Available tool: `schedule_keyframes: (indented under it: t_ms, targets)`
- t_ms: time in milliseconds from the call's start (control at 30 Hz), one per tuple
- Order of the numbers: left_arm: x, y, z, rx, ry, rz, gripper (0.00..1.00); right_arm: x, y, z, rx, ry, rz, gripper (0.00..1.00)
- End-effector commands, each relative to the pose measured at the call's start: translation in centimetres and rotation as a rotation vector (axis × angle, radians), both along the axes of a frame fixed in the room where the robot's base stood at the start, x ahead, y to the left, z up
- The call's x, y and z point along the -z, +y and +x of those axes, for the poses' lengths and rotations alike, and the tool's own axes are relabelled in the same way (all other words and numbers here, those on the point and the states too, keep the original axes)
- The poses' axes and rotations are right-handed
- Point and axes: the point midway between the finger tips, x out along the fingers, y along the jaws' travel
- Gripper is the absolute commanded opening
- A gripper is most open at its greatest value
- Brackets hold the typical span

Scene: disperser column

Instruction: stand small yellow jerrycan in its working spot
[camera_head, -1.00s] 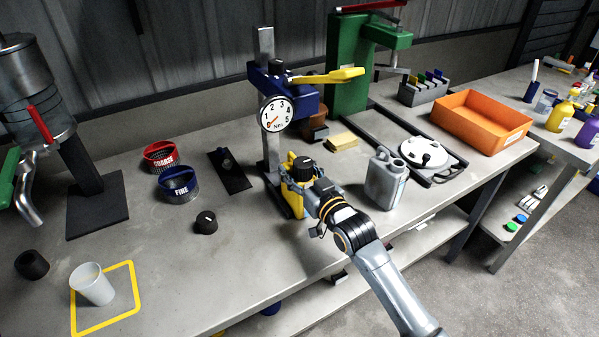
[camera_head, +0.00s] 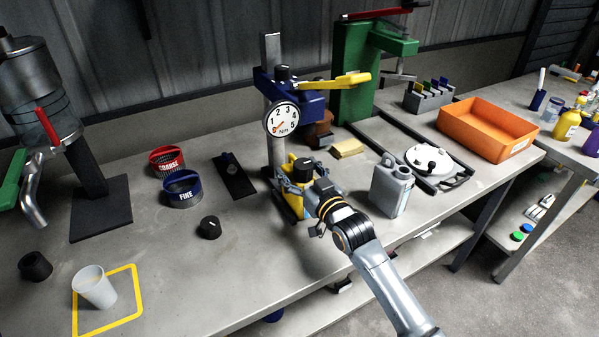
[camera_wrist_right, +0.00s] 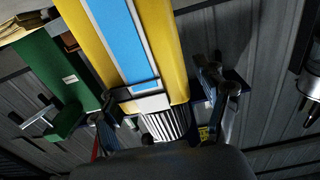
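The small yellow jerrycan (camera_head: 287,205) stands upright at the foot of the blue torque tester (camera_head: 296,100), under its head. Its black cap (camera_head: 303,166) faces up. In the right wrist view the yellow jerrycan (camera_wrist_right: 118,45) shows close, with a blue label and a ribbed dark cap (camera_wrist_right: 168,125). My right gripper (camera_head: 302,180) is at the jerrycan's top, fingers spread to both sides with gaps beside the cap in the wrist view (camera_wrist_right: 160,112). The jerrycan's base is partly hidden by the gripper. My left gripper is not in view.
A grey jerrycan (camera_head: 390,188) stands close right of my right arm. A yellow sponge (camera_head: 347,148), white scale (camera_head: 430,160) and orange bin (camera_head: 490,125) lie beyond. At left are a black knob (camera_head: 209,228), blue sieve (camera_head: 181,190) and a cup (camera_head: 94,287).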

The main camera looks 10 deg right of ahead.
Motion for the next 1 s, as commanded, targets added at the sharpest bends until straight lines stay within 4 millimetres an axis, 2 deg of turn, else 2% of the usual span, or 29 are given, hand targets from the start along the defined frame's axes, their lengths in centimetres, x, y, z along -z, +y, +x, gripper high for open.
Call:
schedule_keyframes:
  t_ms: [300,433,800,1000]
  targets:
    - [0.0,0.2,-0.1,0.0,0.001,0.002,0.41,0.5,-0.1,-0.2,0.0,0.009,-0.003,0.79]
    - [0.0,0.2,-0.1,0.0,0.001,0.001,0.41,0.5,-0.4,-1.1,0.0,0.008,-0.003,0.79]
    - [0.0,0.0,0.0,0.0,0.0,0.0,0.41,0.4,-3.0,-8.2,0.0,0.007,-0.002,0.79]
    - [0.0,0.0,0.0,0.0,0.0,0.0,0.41,0.3,-3.9,-10.6,0.0,0.004,-0.001,0.79]
